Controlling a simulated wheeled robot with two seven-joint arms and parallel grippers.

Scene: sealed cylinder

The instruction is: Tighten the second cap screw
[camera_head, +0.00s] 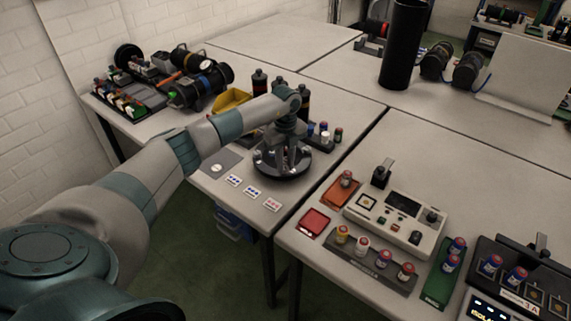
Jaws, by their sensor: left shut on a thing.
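My left gripper (285,165) reaches in from the left and points down over a round black cap (268,172) on the near table. Small light screw heads show around the cap's rim. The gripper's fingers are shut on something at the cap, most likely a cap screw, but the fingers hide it. I cannot tell which of the screws it is. My right gripper is not in view.
Printed cards (253,191) lie in front. A white instrument (397,218), vial racks and a red tray (314,222) fill the right table. A tall black cylinder (403,45) stands at the back.

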